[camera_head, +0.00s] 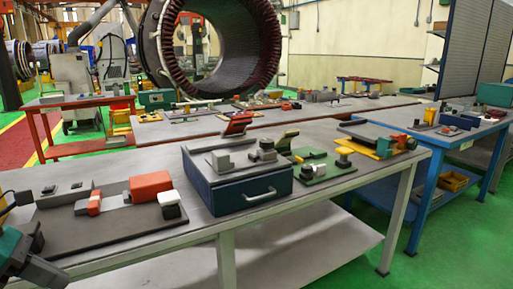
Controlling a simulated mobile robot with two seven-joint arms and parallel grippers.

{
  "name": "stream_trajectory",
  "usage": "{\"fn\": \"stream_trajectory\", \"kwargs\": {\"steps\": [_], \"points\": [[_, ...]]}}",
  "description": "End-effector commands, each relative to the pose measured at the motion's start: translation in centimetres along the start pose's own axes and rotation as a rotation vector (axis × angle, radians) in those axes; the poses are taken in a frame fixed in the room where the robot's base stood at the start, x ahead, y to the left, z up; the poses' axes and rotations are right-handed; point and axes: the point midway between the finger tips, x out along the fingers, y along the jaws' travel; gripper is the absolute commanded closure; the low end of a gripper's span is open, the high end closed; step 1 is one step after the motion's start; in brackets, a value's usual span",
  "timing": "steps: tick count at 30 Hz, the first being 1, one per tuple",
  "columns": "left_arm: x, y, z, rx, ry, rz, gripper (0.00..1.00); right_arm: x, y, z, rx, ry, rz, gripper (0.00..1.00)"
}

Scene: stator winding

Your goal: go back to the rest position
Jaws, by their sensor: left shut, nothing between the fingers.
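My left gripper (42,268) shows at the bottom left corner, partly cut off by the picture's edge. It is teal and dark grey, shut and empty. It is at the near left end of the front workbench (235,225), beside a dark board (110,228). I cannot tell whether it touches the bench. My right gripper is not in view.
The dark board carries an orange block (151,186) and a white-and-black block (170,204). A blue drawer box (245,190) stands mid-bench with parts on top. A blue-legged bench (455,140) is at right. A large stator ring (215,45) stands behind. Green floor (440,255) is clear at bottom right.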

Motion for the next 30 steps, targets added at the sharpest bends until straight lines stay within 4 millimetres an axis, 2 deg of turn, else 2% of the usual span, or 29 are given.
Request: {"fn": "stream_trajectory", "kwargs": {"steps": [6, 11, 17, 20, 24, 29, 30], "points": [[2.9, 0.0, -2.0, -0.577, -0.428, -0.03, 1.0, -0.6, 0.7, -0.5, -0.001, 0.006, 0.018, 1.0], [5.0, 0.1, -4.0, -1.025, -0.696, -0.077, 1.0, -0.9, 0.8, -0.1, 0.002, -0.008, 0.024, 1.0], [8.8, -0.8, -7.2, -1.619, -0.973, -0.172, 1.0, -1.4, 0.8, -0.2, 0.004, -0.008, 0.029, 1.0], [11.4, -1.9, -8.9, -1.929, -1.081, -0.235, 1.0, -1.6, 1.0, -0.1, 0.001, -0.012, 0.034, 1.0], [15.7, -4.8, -10.4, -2.371, -1.185, -0.345, 1.0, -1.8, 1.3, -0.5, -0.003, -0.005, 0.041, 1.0], [20.6, -9.1, -10.6, -2.83, -1.214, -0.479, 1.0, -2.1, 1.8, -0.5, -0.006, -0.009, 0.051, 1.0], [21.6, -10.1, -10.4, 2.812, 1.162, 0.488, 1.0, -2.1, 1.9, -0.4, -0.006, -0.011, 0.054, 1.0]]}}
